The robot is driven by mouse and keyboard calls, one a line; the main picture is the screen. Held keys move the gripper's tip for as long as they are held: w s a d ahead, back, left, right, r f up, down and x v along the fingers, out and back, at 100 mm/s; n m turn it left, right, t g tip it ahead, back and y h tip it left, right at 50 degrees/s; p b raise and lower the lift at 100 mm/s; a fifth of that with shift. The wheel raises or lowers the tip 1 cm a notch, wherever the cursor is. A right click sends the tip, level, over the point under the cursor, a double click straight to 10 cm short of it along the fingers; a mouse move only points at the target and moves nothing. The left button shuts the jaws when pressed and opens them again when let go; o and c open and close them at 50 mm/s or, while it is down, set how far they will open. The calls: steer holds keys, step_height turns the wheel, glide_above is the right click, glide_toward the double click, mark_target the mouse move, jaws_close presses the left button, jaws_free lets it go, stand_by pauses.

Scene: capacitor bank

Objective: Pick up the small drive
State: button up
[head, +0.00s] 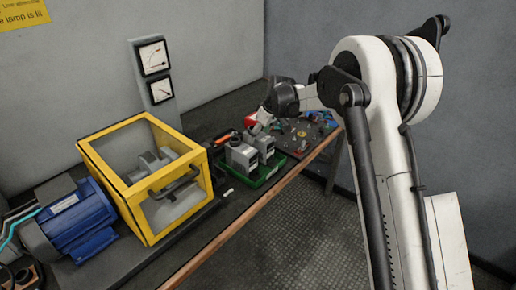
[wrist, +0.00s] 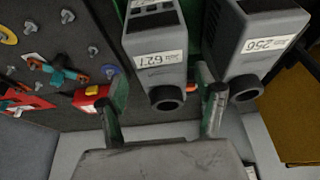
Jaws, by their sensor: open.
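I cannot tell by size which is the small drive. In the wrist view one grey drive (wrist: 157,50), with a dark round knob at its near end, lies between the fingers of my gripper (wrist: 162,90). The other grey drive (wrist: 262,45) is to the right, outside the right finger. My gripper is open; I cannot tell whether a finger touches the drive. In the head view its fingers are hard to make out.
A yellow-framed clear box (head: 150,178) and a blue motor (head: 75,222) stand left on the bench. A dark board (wrist: 60,75) with small coloured parts and a red block (wrist: 92,97) lies left of the gripper in the wrist view.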

steer(key=x, duration=0.5)
steer(key=shift+s+a+f+b, duration=0.15)
steer(key=shift+s+b, duration=0.1)
steer(key=shift+b, duration=0.15)
steer(key=shift+c, duration=0.3)
jaws_close()
